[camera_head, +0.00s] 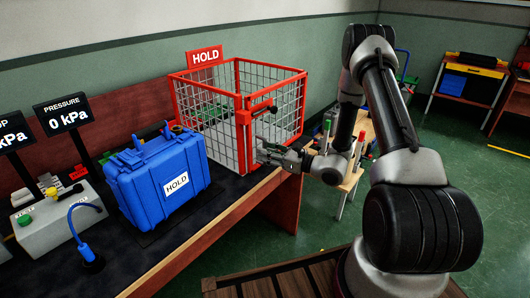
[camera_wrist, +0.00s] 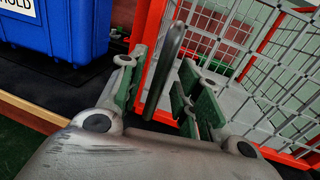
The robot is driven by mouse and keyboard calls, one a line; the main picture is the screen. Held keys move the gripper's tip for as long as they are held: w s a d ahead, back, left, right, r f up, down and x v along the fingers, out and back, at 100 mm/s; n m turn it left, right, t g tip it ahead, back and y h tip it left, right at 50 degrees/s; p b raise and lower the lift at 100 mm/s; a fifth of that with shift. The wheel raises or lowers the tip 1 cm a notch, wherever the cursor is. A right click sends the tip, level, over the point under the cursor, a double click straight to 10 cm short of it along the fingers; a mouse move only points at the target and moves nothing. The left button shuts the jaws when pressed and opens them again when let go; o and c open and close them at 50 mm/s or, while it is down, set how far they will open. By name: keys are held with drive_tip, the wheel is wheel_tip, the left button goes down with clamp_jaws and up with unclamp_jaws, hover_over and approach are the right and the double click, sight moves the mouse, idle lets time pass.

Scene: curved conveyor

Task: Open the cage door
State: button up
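The red-framed cage (camera_head: 240,84) with wire mesh sides and a HOLD sign (camera_head: 205,56) stands on the bench in the head view. A red bracket with a black-tipped bar (camera_head: 262,110) sits at its front corner post. My gripper (camera_head: 268,152) is low in front of that post, with its fingers toward the cage. In the wrist view my gripper (camera_wrist: 160,92) is open, with a finger on each side of a dark upright handle (camera_wrist: 169,60). I see gaps beside the handle; contact is unclear. The red post (camera_wrist: 155,75) and mesh (camera_wrist: 260,60) are behind. I cannot tell whether the door is ajar.
A blue case (camera_head: 160,180) labelled HOLD stands left of the cage on the bench (camera_head: 200,225). Pressure displays (camera_head: 63,113) and a grey control box (camera_head: 60,215) are farther left. A wooden stand (camera_head: 350,178) is behind my arm. Green floor lies open at right.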

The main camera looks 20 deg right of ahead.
drive_tip(key=shift+w+a, duration=0.35)
clamp_jaws()
